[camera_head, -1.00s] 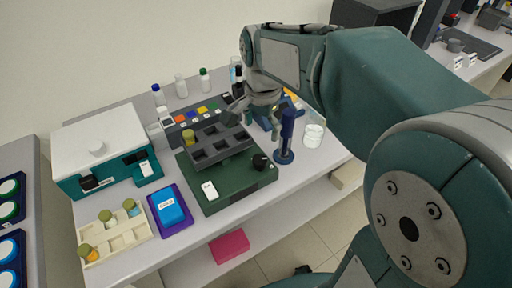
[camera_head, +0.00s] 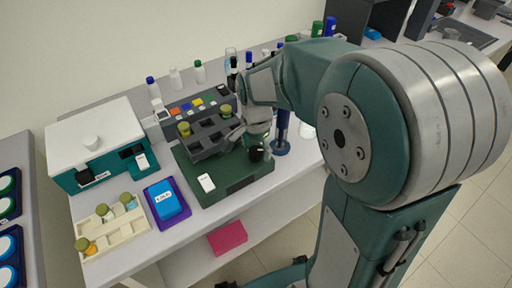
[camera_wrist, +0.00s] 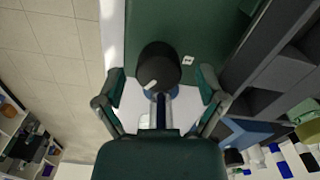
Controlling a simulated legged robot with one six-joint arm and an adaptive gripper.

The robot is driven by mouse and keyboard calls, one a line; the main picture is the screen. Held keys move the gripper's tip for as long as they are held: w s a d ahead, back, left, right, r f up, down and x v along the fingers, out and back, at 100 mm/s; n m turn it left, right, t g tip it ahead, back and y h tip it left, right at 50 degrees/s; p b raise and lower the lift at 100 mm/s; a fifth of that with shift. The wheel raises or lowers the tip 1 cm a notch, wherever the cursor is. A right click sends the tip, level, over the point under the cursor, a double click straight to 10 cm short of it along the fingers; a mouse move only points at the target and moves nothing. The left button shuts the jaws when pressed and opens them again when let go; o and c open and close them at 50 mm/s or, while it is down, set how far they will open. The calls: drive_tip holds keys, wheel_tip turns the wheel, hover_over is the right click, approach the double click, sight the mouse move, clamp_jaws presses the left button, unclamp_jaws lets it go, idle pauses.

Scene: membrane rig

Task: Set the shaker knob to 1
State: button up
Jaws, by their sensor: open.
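The shaker (camera_head: 225,181) has a green base with a dark grey rack holding vials. Its black knob (camera_head: 256,154) sits at the base's right front corner. In the wrist view the knob (camera_wrist: 158,62) is between my two fingers, with a gap on each side, and carries a white pointer mark (camera_wrist: 151,86) toward the bottom of the picture. A small white label (camera_wrist: 187,60) lies on the green base beside the knob; its figure is too small to read. My gripper (camera_wrist: 160,77) is open and empty; in the head view it is just above the knob.
A blue stand (camera_head: 281,148) rises close to the right of the knob. The grey rack (camera_head: 208,147) with capped vials is left of my gripper. A blue box (camera_head: 166,204) on a purple tray, a cream vial rack (camera_head: 118,229) and a white-and-teal machine (camera_head: 95,140) stand to the left.

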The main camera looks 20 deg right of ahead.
drive_tip(key=c, duration=1.1)
drive_tip(key=shift+c, duration=0.2)
drive_tip(key=shift+n, duration=0.3)
drive_tip(key=n, duration=1.1)
drive_tip(key=shift+n, duration=0.4)
drive_tip(key=n, duration=1.1)
drive_tip(key=shift+a+n, duration=0.1)
drive_tip(key=shift+n, duration=0.2)
